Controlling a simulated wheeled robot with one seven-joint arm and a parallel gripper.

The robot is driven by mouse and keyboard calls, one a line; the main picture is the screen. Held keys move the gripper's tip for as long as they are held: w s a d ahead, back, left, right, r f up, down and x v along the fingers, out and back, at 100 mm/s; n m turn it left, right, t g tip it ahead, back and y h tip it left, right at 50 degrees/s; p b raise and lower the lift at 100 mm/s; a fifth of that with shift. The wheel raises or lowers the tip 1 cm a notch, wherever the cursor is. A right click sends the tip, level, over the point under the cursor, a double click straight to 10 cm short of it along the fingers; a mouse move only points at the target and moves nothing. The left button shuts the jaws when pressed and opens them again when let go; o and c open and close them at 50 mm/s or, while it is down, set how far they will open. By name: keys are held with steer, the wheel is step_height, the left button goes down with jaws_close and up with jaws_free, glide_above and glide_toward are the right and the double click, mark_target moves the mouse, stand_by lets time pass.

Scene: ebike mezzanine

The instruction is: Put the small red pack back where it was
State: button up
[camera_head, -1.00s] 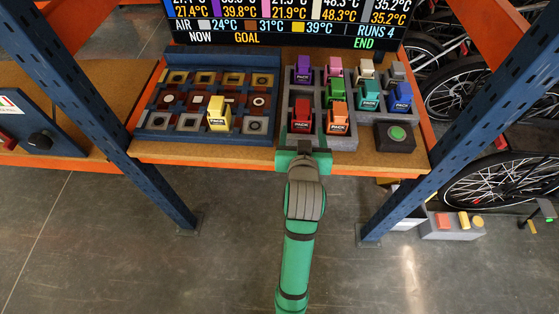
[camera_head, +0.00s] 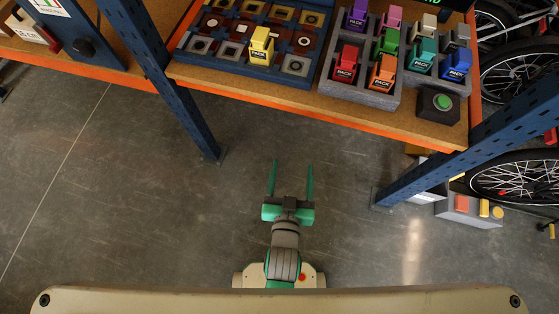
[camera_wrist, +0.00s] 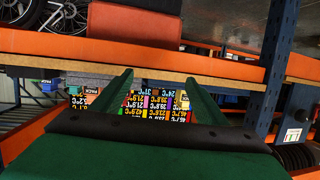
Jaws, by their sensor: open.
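The small red pack (camera_head: 345,62) sits upright in the front left slot of the grey holder (camera_head: 365,97) on the bench, next to the orange pack (camera_head: 383,72). My gripper (camera_head: 291,172) is open and empty, over the floor in front of the bench and clear of its edge. In the wrist view my two green fingers (camera_wrist: 158,82) stand apart with nothing held between them. I cannot pick out the small red pack in that view.
A blue tray (camera_head: 225,64) with square cells holds a yellow pack (camera_head: 261,47). Several other coloured packs stand in the grey holder. Blue rack posts (camera_head: 165,85) flank the bench. The floor before it is clear.

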steer(key=s+a+r+y, duration=0.1)
steer(key=s, duration=0.6)
steer(key=s+a+r+n+t, duration=0.1)
steer(key=s+a, duration=0.1)
steer(key=s, duration=0.5)
steer(key=shift+s+a+y, duration=0.25)
steer(key=shift+s+y, duration=0.15)
